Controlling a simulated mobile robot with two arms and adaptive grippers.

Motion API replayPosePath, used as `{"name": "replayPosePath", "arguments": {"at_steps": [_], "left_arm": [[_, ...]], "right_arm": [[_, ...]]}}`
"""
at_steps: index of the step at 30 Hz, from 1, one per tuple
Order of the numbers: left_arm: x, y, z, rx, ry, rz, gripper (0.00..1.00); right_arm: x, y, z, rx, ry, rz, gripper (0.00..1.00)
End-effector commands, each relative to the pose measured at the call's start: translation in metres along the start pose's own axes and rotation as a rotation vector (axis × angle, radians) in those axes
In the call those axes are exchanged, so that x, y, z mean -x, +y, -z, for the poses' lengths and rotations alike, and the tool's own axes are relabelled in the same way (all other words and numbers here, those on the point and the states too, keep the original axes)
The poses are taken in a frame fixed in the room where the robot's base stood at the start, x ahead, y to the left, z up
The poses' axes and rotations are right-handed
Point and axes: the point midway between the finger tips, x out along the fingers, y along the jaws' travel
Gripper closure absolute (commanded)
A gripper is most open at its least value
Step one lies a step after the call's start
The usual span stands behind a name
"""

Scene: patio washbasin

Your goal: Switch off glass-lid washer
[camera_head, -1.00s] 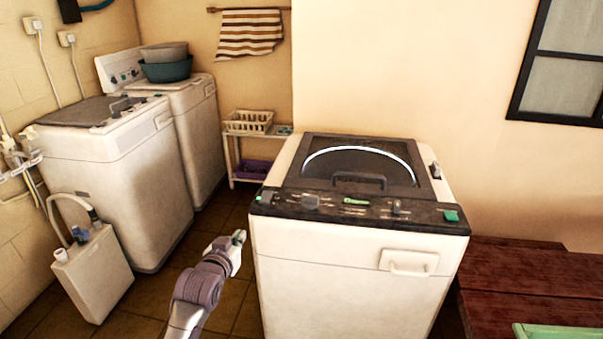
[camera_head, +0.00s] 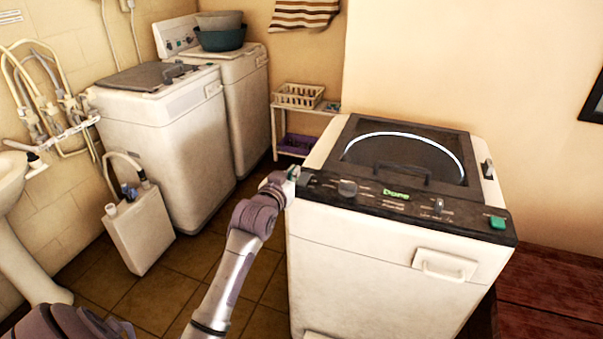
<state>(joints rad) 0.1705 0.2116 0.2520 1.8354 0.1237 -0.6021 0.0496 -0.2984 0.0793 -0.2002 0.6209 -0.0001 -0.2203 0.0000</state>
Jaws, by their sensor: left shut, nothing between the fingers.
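The glass-lid washer (camera_head: 390,240) is a white top-loader on the right, with its dark glass lid (camera_head: 405,153) closed. Its black front panel has a grey knob (camera_head: 347,188), a lit green display (camera_head: 396,195) that seems to read "Done", and a green button (camera_head: 497,222) at the right end. My left gripper (camera_head: 293,174) is shut and empty at the panel's left end, covering that corner. I cannot tell whether it touches the panel or the small green control seen there earlier. My right gripper is out of view.
Two other washers (camera_head: 160,140) (camera_head: 235,110) stand at the left, the rear one with basins (camera_head: 221,38) on top. A white canister (camera_head: 139,230) stands on the tiled floor. A low shelf (camera_head: 277,130) is behind. A red-brown wooden surface (camera_head: 550,285) lies right of the washer.

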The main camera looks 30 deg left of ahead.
Motion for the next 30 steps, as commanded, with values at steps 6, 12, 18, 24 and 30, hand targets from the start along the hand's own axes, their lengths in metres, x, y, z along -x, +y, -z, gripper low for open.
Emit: {"name": "replayPosePath", "arguments": {"at_steps": [6,12,18,24,30], "left_arm": [[-0.046,0.000,0.003,0.000,0.000,0.000,1.00],[-0.062,0.000,-0.020,0.001,-0.005,0.000,1.00],[-0.066,0.000,-0.036,0.000,-0.002,0.000,1.00],[-0.066,0.000,-0.039,0.000,0.001,0.000,1.00],[-0.066,0.000,-0.039,0.000,-0.001,0.000,1.00]], "right_arm": [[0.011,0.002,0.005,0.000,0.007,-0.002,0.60],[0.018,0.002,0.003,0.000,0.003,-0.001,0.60],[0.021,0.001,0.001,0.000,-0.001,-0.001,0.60],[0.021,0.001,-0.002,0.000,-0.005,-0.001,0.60],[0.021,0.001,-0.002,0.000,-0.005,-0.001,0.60]]}}
